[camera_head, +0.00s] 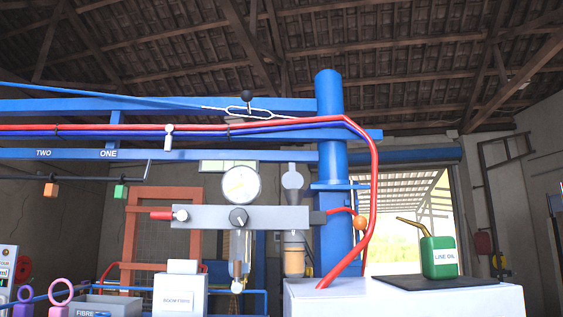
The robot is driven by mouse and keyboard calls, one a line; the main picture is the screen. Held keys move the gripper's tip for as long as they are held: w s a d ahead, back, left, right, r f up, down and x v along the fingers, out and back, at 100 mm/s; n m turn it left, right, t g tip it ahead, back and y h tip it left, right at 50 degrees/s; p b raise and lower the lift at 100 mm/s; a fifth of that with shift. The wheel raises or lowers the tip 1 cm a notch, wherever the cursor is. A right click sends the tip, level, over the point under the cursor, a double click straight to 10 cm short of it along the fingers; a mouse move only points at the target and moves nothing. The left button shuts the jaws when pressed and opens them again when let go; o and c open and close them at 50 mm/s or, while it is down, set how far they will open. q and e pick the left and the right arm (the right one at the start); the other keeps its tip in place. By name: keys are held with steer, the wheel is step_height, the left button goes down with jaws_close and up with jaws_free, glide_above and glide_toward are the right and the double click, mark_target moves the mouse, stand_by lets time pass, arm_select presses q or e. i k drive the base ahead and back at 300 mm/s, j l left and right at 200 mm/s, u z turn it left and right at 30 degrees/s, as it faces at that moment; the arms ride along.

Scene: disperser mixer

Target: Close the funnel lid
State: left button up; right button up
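A small grey funnel-like part (292,196) stands on top of the grey block (215,217), right of the dial gauge, in front of the blue column. A rounded grey piece (292,179) rises above it and may be its lid standing up. It is too small to tell the lid's exact angle or its hinge. Under the block below it hangs a clear vessel (293,243) with tan content. Neither of my grippers shows in this view.
A round gauge (240,184) and a knob (239,217) sit on the block. A thick red hose (374,190) runs down the blue column (330,110). A green oil can (438,257) stands on a black mat (400,283) at right. Blue beams cross overhead.

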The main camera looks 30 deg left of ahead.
mark_target(292, 178)
steer(key=k, duration=0.4)
steer(key=u, duration=2.65)
steer(key=k+l, duration=0.1)
steer(key=l, duration=0.35)
steer(key=k+l, duration=0.15)
steer(key=l, duration=0.35)
steer(key=k+l, duration=0.1)
steer(key=l, duration=0.35)
steer(key=k+l, duration=0.1)
steer(key=l, duration=0.35)
steer(key=k+l, duration=0.15)
steer(key=l, duration=0.3)
steer(key=k+l, duration=0.1)
steer(key=l, duration=0.4)
steer(key=k+l, duration=0.15)
steer(key=l, duration=0.3)
steer(key=k+l, duration=0.1)
steer(key=l, duration=0.35)
